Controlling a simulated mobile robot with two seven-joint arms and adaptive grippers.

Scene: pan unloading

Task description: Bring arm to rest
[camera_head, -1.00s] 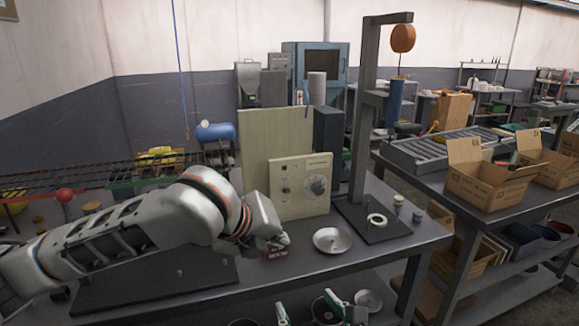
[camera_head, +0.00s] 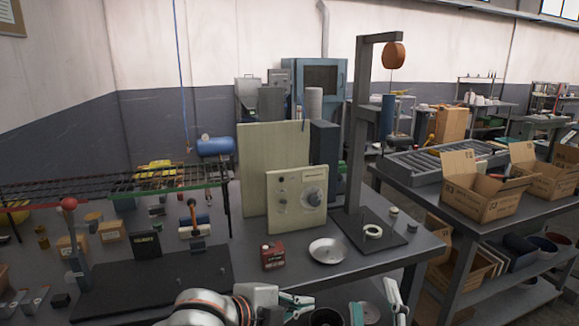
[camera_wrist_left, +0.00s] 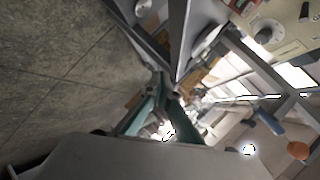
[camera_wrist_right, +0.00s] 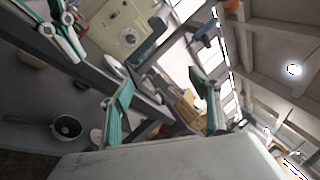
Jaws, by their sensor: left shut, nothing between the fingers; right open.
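My left arm is folded low at the bottom edge of the head view. Its gripper (camera_head: 298,303) is shut and empty, in front of the bench and apart from everything on it. Its closed fingers (camera_wrist_left: 165,92) show in the left wrist view. My right gripper (camera_head: 376,300) is open and empty to the right of it. Its spread fingers (camera_wrist_right: 163,92) show in the right wrist view. A shallow metal pan (camera_head: 328,251) lies on the bench near its front edge. A small red box (camera_head: 272,257) stands left of the pan.
A beige panel with a dial (camera_head: 298,198) stands behind the pan. A dark stand (camera_head: 360,130) rises to the right, with a pale ring (camera_head: 373,231) on its base. A dark plate (camera_head: 150,285) covers the bench's left front. Cardboard boxes (camera_head: 487,197) occupy the right table.

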